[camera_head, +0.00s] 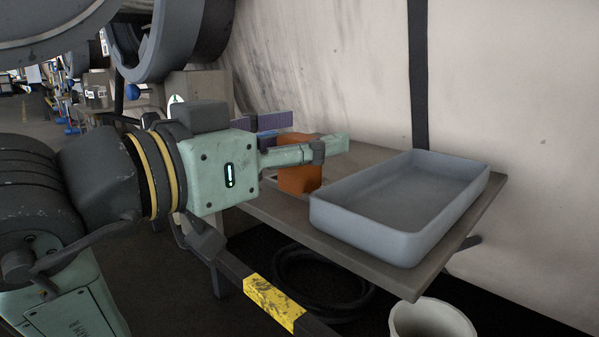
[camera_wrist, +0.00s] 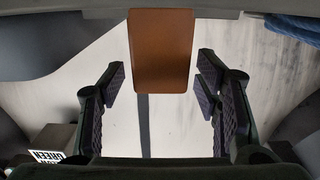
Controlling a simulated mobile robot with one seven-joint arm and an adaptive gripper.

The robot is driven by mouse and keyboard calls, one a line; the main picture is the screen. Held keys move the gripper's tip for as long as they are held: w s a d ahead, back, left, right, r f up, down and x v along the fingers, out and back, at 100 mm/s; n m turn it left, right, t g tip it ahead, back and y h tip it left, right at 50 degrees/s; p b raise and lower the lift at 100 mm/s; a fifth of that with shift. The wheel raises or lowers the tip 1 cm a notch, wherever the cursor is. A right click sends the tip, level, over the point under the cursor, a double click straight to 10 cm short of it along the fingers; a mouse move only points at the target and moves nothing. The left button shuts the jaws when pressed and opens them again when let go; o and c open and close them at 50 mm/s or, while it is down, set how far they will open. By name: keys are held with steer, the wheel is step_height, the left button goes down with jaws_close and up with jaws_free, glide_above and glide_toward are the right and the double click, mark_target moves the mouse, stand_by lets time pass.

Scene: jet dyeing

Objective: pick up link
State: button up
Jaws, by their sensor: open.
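An orange-brown block (camera_head: 299,180) stands on the table near its left end, partly hidden behind a finger of my gripper (camera_head: 303,140). It is the likeliest link, but its shape does not confirm this. In the wrist view, the block (camera_wrist: 161,45) shows at the top centre, lying between the lines of the two fingers. My gripper (camera_wrist: 161,88) is open there, with a clear gap between the block and the pads on both sides. Nothing is held.
A grey-blue empty tray (camera_head: 408,243) sits on the table (camera_head: 345,262), right of the block. A pale wall (camera_head: 500,90) with a dark vertical strip rises behind. A white bucket (camera_head: 432,318) stands below the table's front corner. A dark coiled hose (camera_head: 320,290) lies beneath.

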mark_target(299, 136)
steer(key=shift+c, duration=0.3)
steer(key=c, duration=1.3)
step_height(299, 136, up, 10)
steer(key=p, duration=0.3)
steer(key=shift+p, duration=0.35)
